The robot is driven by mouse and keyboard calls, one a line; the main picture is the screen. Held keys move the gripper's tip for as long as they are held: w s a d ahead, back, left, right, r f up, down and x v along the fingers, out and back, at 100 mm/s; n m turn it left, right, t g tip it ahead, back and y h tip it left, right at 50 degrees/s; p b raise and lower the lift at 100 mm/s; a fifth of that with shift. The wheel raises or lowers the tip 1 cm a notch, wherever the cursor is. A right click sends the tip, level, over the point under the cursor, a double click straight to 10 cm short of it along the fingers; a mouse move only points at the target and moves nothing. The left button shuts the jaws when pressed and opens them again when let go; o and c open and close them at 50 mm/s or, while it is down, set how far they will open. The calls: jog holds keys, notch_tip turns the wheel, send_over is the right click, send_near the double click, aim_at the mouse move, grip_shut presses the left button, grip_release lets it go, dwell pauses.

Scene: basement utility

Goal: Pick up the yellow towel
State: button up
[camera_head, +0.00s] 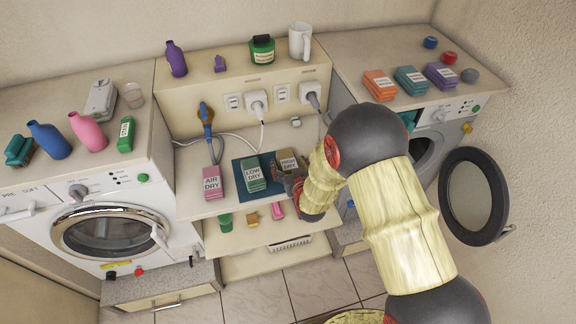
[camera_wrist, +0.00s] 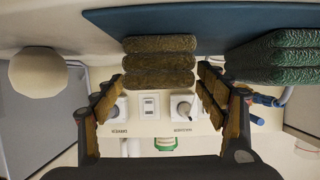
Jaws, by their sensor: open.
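The yellow towel (camera_head: 288,161), a folded mustard-brown stack labelled "HIGH DRY", lies at the right end of the dark blue mat (camera_head: 241,168) on the middle shelf. In the wrist view the towel (camera_wrist: 160,62) shows its folded layers end-on. My gripper (camera_head: 292,186) is beside the towel's near right side in the head view, partly hidden by my arm. In the wrist view my gripper (camera_wrist: 160,92) is open, with one finger to each side of the towel's width. The towel lies a little beyond the fingertips, and no contact shows.
A green towel (camera_head: 254,175) labelled "LOW DRY" lies close to the left, and a pink "AIR DRY" towel (camera_head: 212,182) farther left. Plugs and cords (camera_head: 257,103) are at the back panel. An open washer door (camera_head: 474,196) stands at the right.

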jog(key=shift+x, duration=0.95)
jog(key=c, duration=1.3)
jog(key=shift+r, duration=0.15)
jog(key=shift+c, duration=0.2)
